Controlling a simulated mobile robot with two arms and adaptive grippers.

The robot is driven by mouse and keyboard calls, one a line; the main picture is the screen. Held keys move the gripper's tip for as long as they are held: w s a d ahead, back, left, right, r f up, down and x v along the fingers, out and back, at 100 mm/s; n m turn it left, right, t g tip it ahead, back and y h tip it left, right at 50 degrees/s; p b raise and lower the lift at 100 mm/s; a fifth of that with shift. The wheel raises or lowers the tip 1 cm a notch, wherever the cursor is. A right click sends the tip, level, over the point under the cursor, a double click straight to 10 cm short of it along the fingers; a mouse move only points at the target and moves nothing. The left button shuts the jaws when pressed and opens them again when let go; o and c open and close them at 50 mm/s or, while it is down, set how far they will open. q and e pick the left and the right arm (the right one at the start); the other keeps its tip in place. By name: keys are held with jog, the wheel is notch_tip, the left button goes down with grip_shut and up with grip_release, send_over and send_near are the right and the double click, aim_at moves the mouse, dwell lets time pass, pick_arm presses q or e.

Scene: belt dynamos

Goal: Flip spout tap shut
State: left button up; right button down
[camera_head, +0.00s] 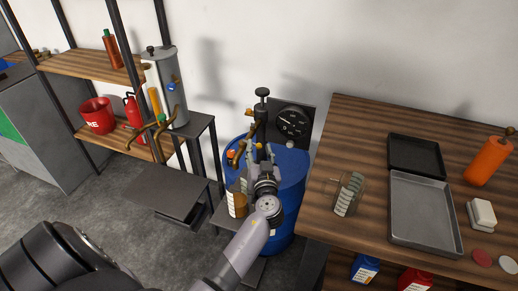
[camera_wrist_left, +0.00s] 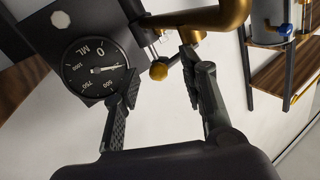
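A blue drum (camera_head: 292,165) stands in the middle of the head view with a dark pump (camera_head: 262,105) on top. A brass spout (camera_head: 240,152) comes off it to the left; the spout pipe (camera_wrist_left: 205,18) fills the top of the left wrist view. A small brass knob (camera_wrist_left: 158,71), seemingly part of the tap, shows just beyond my fingertips. My left gripper (camera_head: 259,153) is at the drum's front, fingers apart and empty; it also shows in the left wrist view (camera_wrist_left: 160,85). I cannot tell whether it touches the tap. My right gripper is out of view.
A round gauge (camera_head: 293,122) on a dark plate is close behind the gripper. A wooden table (camera_head: 350,120) with trays stands right. A shelf (camera_head: 90,66) with a red bucket (camera_head: 97,115) and a grey cylinder (camera_head: 165,85) stand left.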

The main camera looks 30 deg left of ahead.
pick_arm(q)
grip_shut()
dwell(0.3)
jog(key=w+n+g+y+b, duration=0.1)
jog(key=b, duration=0.4)
jog(key=shift+f+b, duration=0.1)
jog(key=shift+b, duration=0.3)
jog(key=shift+r+n+g+y+b, duration=0.3)
jog(key=shift+r+y+b, duration=0.05)
jog(key=shift+y+b, duration=0.15)
jog(key=shift+w, duration=0.1)
jog(key=shift+c, duration=1.1)
grip_release()
jog(key=shift+a+r, duration=0.1)
jog(key=shift+o, duration=1.1)
jog(key=shift+f, duration=0.3)
